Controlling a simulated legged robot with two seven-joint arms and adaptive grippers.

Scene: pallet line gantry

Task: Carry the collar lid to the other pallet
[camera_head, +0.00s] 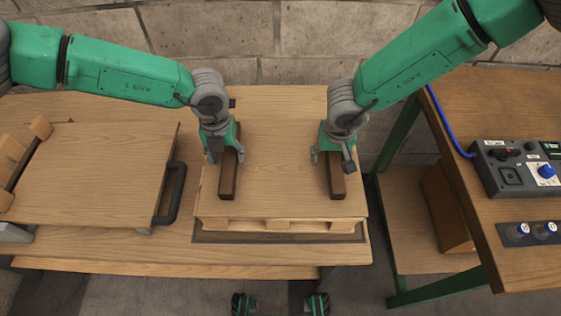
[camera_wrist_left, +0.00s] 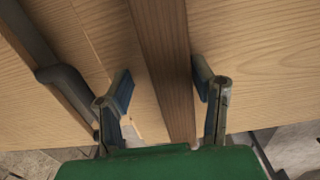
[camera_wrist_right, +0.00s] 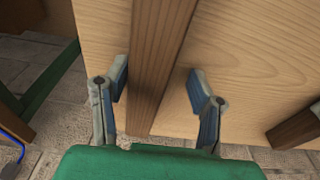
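The collar lid (camera_head: 283,185) is a flat wooden board with two dark brown battens, a left one (camera_head: 228,182) and a right one (camera_head: 337,188). It lies flat on a light wooden pallet (camera_head: 283,225). My left gripper (camera_head: 224,153) is open, its fingers either side of the left batten; the left wrist view shows gaps on both sides of this batten (camera_wrist_left: 165,65). My right gripper (camera_head: 332,160) is open around the right batten; in the right wrist view one finger is close to this batten (camera_wrist_right: 155,60) and the other stands clear.
At left a wooden panel (camera_head: 90,170) has a black handle (camera_head: 172,195) on its right side and wooden blocks (camera_head: 25,145) at its left. At right a green-framed bench carries a grey control box (camera_head: 520,172) with a blue cable. A dark outline (camera_head: 275,238) borders the pallet.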

